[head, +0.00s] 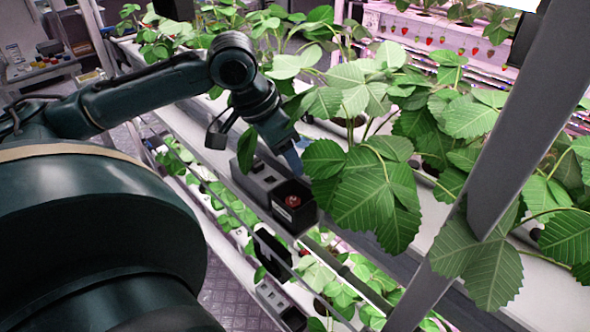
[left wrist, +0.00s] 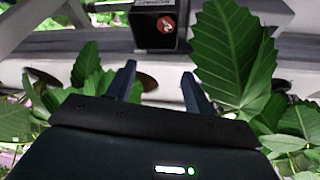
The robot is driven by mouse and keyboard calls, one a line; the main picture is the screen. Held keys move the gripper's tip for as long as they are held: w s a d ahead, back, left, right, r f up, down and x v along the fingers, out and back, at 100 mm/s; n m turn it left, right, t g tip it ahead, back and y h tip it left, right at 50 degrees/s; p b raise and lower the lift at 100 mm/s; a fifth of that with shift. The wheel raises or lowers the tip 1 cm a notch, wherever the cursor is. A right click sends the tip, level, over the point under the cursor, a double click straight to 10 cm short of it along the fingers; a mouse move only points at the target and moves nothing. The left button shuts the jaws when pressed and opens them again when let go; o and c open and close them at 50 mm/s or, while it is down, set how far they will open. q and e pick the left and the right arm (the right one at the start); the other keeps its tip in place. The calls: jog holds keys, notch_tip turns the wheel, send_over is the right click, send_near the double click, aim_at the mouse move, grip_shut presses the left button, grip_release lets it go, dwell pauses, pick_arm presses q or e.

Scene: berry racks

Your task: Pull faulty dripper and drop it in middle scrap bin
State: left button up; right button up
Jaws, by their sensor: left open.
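My left gripper (head: 293,161) reaches down among the strawberry leaves beside the upper rack gutter. In the left wrist view its two fingers (left wrist: 160,88) are apart with nothing held between them. A small black box (head: 283,213) with a red round spot stands on the rack edge just below the gripper in the head view. In the left wrist view the black box (left wrist: 142,28) lies beyond the fingertips, apart from them. I cannot make out a dripper; leaves may hide it. My right gripper is not in view.
A grey holder (head: 255,181) adjoins the black box. Large strawberry leaves (head: 365,195) crowd the right of the gripper, and a leaf (left wrist: 232,55) stands close to the right finger. A slanted metal post (head: 497,150) crosses the right side. Lower racks hold more plants.

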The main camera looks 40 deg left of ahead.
pick_arm(q)
jog(key=v, duration=1.2)
jog(key=shift+s+r+b, duration=0.15)
jog(key=shift+r+b, duration=0.2)
jog(key=shift+b, duration=0.05)
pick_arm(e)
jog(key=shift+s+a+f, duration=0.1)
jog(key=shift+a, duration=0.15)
pick_arm(q)
jog(key=shift+a, duration=0.1)
